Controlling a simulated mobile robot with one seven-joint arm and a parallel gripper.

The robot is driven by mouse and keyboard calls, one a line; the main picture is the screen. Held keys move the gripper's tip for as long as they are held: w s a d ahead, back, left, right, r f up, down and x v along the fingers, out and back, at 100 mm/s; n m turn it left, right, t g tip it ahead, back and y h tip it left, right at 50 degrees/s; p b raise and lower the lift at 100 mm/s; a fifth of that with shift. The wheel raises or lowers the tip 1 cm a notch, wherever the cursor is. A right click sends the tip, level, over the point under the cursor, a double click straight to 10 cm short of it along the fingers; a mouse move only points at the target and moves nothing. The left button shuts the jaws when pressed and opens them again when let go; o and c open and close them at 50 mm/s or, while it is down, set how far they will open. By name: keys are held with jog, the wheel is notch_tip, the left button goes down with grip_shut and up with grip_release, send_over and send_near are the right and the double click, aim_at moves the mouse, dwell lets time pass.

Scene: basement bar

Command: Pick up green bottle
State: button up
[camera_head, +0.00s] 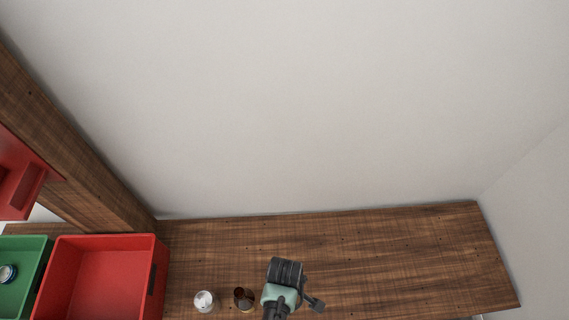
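I cannot make out a green bottle in the head view. The end of my arm, with my gripper (314,304), shows at the bottom middle over the wooden counter. It has dark and pale teal parts, and its fingers are too small and covered to read. I cannot tell whether it is open or shut, or whether it holds anything. A brown, glossy container (243,299) stands just left of my arm. Whatever lies under or behind the arm is hidden.
A silver-white can (204,301) stands left of the brown container on the wooden counter (400,250). A red crate (160,268) and a green crate (30,245) holding a can (8,273) are at left. The counter's right side is clear. A pale wall rises behind.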

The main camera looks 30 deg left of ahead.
jog(key=shift+c, duration=0.2)
grip_shut()
dwell(0.5)
